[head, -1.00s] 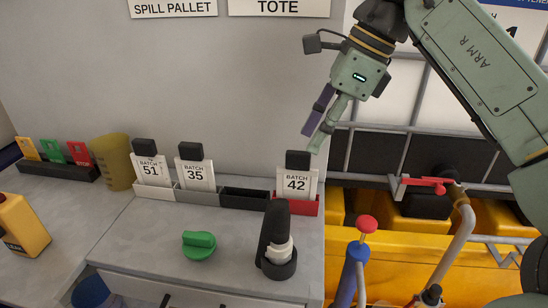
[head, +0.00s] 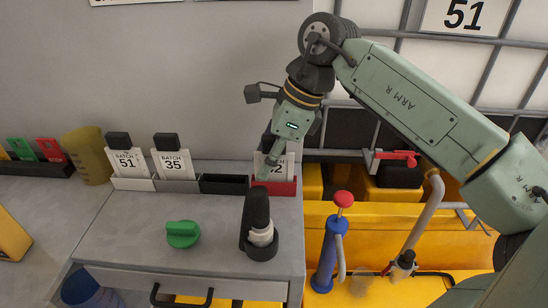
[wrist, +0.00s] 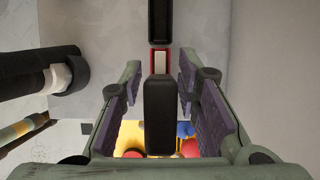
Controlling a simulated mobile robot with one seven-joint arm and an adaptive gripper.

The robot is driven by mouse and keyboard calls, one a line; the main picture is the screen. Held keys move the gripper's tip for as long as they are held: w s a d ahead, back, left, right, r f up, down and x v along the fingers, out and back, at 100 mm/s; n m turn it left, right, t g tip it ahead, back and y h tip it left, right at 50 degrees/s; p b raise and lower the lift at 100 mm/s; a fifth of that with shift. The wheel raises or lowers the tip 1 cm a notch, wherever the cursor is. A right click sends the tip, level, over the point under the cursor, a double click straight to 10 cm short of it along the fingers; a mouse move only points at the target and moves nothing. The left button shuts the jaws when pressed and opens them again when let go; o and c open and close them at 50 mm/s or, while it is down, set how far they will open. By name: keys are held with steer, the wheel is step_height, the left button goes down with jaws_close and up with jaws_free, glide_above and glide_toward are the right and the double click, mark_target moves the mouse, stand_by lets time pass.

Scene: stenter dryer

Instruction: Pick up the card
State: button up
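The card marked BATCH 42 (head: 284,169) stands upright in a red holder (head: 284,188) at the right end of the counter row. My gripper is in front of its upper part, hiding its black top and much of its face. My gripper (head: 267,162) points down at this card. In the wrist view, my gripper (wrist: 161,88) is open, with its purple-padded fingers on either side of the card's black top block (wrist: 160,112). Gaps show between the block and both fingers. Cards BATCH 51 (head: 127,162) and BATCH 35 (head: 173,164) stand to the left.
An empty black holder (head: 224,184) sits left of the red one. A black stand with a white part (head: 259,230) and a green knob (head: 183,234) are on the counter in front. A blue pump with a red knob (head: 333,240) and a red-handled valve (head: 397,157) are at right.

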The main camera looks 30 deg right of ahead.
steer(key=shift+f, duration=0.1)
jaws_close()
stand_by(0.3)
